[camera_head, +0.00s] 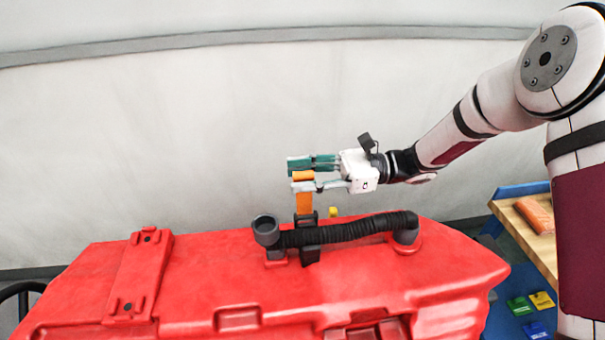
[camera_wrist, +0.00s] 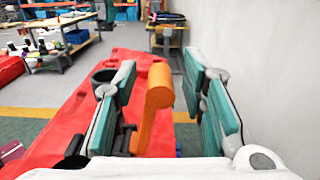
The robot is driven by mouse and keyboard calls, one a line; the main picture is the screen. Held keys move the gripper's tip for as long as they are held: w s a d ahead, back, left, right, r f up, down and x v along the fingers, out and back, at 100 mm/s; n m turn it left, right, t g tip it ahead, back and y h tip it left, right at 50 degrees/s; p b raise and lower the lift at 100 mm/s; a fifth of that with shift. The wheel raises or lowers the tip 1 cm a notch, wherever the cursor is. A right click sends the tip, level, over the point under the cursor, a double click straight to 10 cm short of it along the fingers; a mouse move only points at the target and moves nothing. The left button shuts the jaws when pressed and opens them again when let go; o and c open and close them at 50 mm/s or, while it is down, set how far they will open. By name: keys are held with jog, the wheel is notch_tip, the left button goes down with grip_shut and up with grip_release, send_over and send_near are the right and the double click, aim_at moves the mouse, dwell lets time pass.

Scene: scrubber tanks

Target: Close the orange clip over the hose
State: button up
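The orange clip (camera_head: 304,200) stands upright behind the black hose (camera_head: 345,232), swung up from its black bracket (camera_head: 309,250) on the red tank. The corrugated hose lies across the tank top, ending in a round black cuff (camera_head: 265,229) at the left. My gripper (camera_head: 302,172) is at the height of the clip's top. In the wrist view, the clip (camera_wrist: 153,110) stands between the two green-padded fingers (camera_wrist: 165,92), which are apart. A gap shows between the clip and the right finger; contact with the left finger cannot be told.
The red tank (camera_head: 210,270) fills the lower foreground. A pale wall (camera_head: 200,130) rises behind it. At the right are a wooden-topped bench (camera_head: 535,235) with an orange item and coloured pieces on a blue shelf below. Free room lies above the tank.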

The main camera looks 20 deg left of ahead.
jog(key=shift+c, duration=0.6)
grip_shut()
